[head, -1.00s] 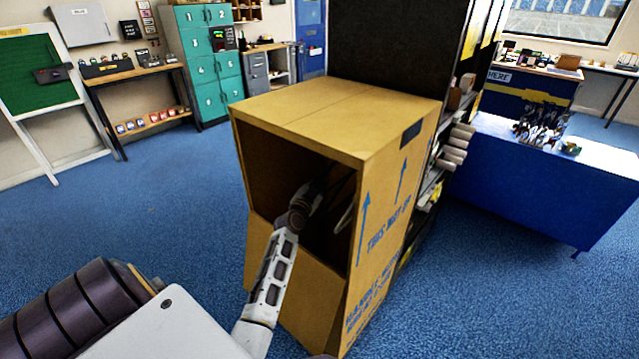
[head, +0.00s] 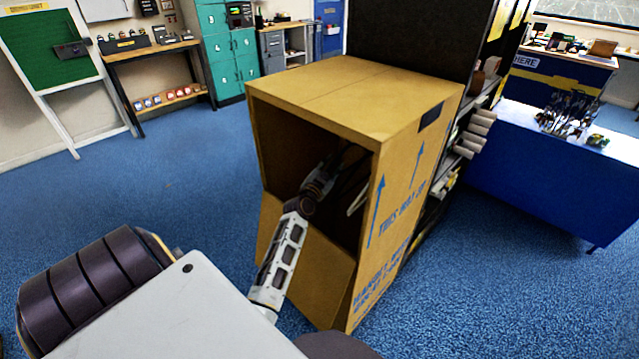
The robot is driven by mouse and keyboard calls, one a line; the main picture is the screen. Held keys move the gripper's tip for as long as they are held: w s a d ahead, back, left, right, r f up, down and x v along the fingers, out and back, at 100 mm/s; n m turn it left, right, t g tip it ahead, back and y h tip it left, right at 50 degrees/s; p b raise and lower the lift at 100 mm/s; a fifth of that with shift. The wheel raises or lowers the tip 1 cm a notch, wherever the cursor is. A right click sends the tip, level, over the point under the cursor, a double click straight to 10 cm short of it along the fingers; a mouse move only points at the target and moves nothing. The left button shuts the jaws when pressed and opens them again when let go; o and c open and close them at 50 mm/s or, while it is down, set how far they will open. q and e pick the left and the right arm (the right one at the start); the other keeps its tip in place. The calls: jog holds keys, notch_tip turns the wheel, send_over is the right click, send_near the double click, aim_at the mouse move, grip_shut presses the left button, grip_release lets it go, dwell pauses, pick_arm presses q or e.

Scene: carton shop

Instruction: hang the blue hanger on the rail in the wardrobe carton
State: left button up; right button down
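The wardrobe carton (head: 415,190) is a tall brown box with an open front and a folded-down front flap (head: 318,270). My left arm reaches up through the opening. My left gripper (head: 350,168) is inside the carton's upper part, dark against the dark interior, and its fingers are too dim to read. A pale, thin curved piece (head: 358,198) shows inside near the right wall; I cannot tell whether it is part of a hanger. No blue hanger and no rail can be made out in the shadow. My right gripper is not in view.
A dark shelf unit (head: 480,95) with rolls stands close behind and right of the carton. A blue table (head: 545,180) is at the right. Teal lockers (head: 228,60) and a wooden bench (head: 150,48) stand at the back left. Blue floor (head: 170,200) is open left of the carton.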

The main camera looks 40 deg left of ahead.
pick_arm(q)
jog(key=v, duration=1)
dwell(0.4)
jog(key=shift+d, duration=0.1)
dwell(0.7)
